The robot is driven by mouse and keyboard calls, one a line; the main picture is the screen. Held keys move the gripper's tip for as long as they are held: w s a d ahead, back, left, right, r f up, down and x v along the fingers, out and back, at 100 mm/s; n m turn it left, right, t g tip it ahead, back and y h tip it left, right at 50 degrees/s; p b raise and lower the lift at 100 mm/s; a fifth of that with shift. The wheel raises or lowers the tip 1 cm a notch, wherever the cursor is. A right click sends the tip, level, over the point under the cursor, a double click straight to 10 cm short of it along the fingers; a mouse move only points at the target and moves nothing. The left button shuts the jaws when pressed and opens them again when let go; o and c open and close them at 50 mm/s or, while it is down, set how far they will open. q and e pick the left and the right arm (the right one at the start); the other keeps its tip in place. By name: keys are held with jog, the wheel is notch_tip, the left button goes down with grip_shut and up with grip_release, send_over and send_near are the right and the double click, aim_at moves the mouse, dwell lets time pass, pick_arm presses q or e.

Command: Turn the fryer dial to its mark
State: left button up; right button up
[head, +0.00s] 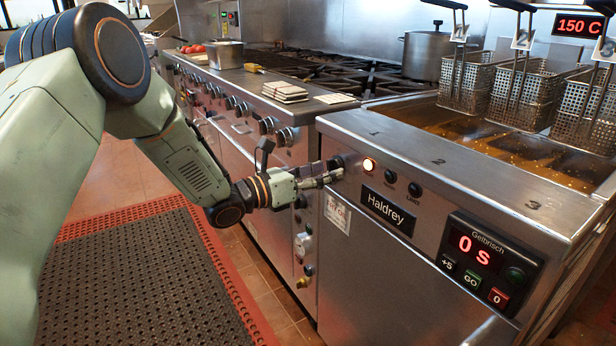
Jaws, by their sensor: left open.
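The fryer (440,165) is a steel cabinet at the right of the head view. My left gripper (333,177) reaches in from the left. Its fingers are open, with the tips at or just below the dial; I cannot tell whether they touch it. The fingers partly cover the dial, and I cannot make out its mark. My right gripper is not in view.
Right of the lamp are small black knobs (390,177), a Haidrey plate (388,210) and a timer panel (484,258) reading 0 S. Wire baskets (464,84) hang over the oil. A stove (300,65) with several knobs adjoins the fryer. A floor mat (140,275) lies below.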

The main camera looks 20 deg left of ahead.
pick_arm(q)
jog(key=v, duration=1.1)
jog(key=shift+s+a, duration=0.25)
dwell(0.3)
